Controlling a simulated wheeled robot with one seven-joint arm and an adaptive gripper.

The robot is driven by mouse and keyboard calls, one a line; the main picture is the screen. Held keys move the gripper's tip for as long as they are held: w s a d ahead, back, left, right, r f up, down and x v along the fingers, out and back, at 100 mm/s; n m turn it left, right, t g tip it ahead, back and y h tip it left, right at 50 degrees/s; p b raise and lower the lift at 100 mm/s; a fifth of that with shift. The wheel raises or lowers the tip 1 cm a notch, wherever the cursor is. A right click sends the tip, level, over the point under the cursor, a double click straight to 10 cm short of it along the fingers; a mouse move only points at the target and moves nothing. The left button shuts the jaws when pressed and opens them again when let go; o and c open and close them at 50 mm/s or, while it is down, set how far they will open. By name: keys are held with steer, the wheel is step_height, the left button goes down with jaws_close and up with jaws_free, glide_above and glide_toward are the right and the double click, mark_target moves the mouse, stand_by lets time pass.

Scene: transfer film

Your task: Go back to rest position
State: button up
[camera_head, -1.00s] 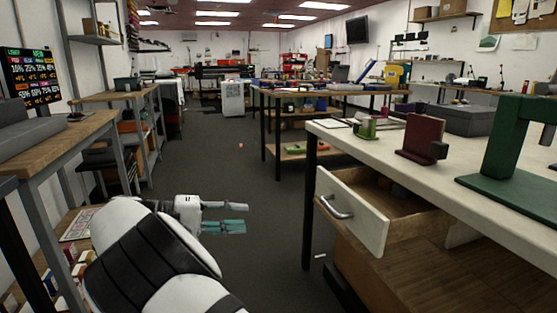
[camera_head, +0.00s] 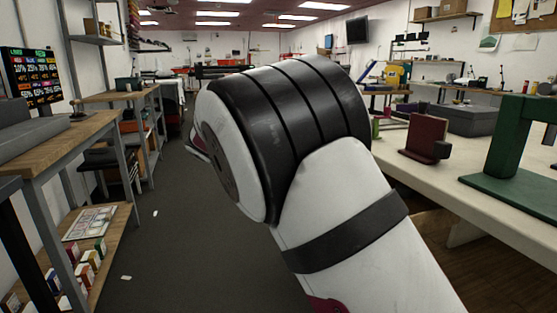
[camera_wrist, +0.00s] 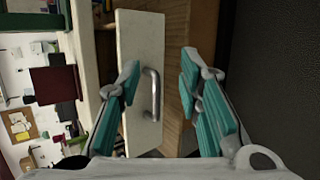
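My gripper (camera_wrist: 158,80) shows in the wrist view with its two teal-padded fingers spread apart and nothing between the pads. Beyond the fingers is a pale drawer front (camera_wrist: 140,50) with a metal bar handle (camera_wrist: 152,92). The handle appears between the fingers in the picture, but I cannot tell how far away it is. The wrist picture is turned sideways. In the head view my white and black arm fills the middle and hides the gripper and the drawer front.
A white-topped workbench (camera_head: 478,195) stands on the right, with a dark red block (camera_head: 424,140) and a green stand (camera_head: 505,145) on it. A wooden-topped shelf bench (camera_head: 60,150) stands on the left. Grey floor (camera_head: 165,225) is open between the left bench and my arm.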

steer(key=s+d+r+m+g+y, duration=0.1)
steer(key=s+d+r+y, duration=0.2)
steer(key=s+d, duration=0.5)
steer(key=s+d+r+g+y, duration=0.15)
steer(key=s+d+y, duration=0.35)
steer(key=s, duration=0.5)
steer(key=s+f+m+t+y, duration=0.1)
steer(key=s+f+y, duration=0.15)
steer(key=s, duration=0.85)
steer(key=s+f+t+y, duration=0.1)
steer(key=s+f+t, duration=0.15)
steer(key=s, duration=0.85)
step_height(320, 180, up, 27)
steer(key=d+t+p, duration=0.1)
steer(key=t+p, duration=0.2)
steer(key=p, duration=2.3)
steer(key=shift+p, duration=0.3)
steer(key=shift+s+d+h, duration=0.1)
steer(key=shift+d+h, duration=0.1)
steer(key=shift+h, duration=0.05)
